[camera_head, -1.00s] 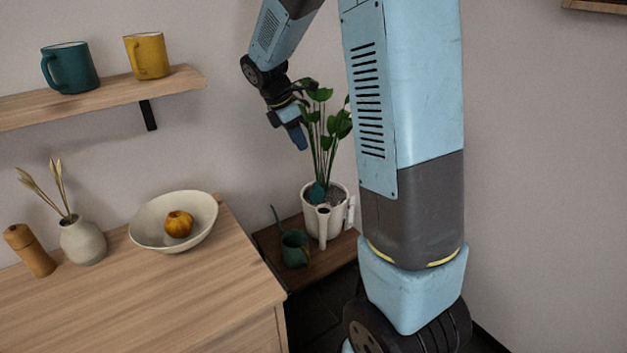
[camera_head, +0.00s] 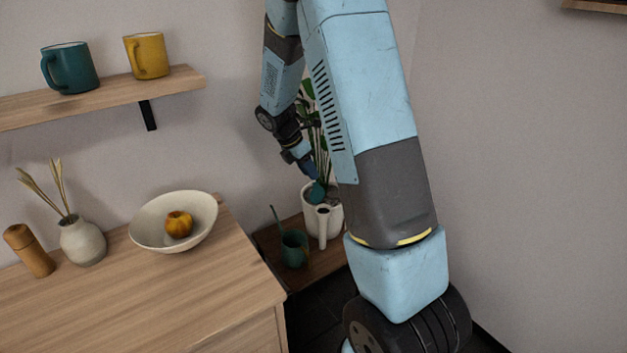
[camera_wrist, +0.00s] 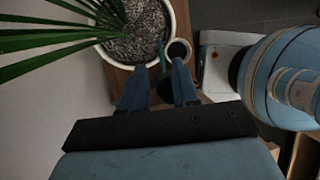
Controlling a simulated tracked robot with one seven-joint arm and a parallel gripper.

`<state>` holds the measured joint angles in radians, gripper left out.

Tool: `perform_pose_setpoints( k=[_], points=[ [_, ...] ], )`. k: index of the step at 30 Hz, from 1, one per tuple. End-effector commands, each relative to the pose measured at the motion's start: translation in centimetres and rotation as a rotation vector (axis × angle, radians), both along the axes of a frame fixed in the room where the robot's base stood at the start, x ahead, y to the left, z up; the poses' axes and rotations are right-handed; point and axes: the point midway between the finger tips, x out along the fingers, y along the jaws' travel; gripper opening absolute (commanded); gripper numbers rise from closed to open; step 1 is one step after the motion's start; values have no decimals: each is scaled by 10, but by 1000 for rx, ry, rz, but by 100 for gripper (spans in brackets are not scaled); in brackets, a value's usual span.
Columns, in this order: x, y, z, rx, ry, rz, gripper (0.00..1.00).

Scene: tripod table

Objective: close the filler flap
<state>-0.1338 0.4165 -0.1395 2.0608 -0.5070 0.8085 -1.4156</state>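The white plant pot (camera_head: 334,220) stands on a low wooden stand, with a white filler tube (camera_head: 323,228) on its front. The teal filler flap (camera_head: 316,192) stands raised at the tube's mouth. In the wrist view the tube's round mouth (camera_wrist: 179,50) is uncovered and dark inside, and the flap (camera_wrist: 161,55) shows as a thin teal strip on its left, beside the pot's rim (camera_wrist: 172,20). My gripper (camera_head: 311,174) is just above the flap, pointing down. In the wrist view my gripper (camera_wrist: 160,68) has its fingers apart; I cannot tell whether either touches the flap.
Plant leaves (camera_wrist: 50,38) spread close by on the left. The wooden cabinet (camera_head: 150,300) with a bowl (camera_head: 145,228) is further left. My arm hides the pot's right side.

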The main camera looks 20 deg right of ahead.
Motion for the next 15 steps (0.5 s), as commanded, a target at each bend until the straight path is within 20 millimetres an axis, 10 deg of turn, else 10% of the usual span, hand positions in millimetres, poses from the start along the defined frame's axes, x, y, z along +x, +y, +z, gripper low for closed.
perform_pose_setpoints(
  k=[15],
  points=[
    [-3, -18, -39, 0, 0, -1, 30]
  ],
)
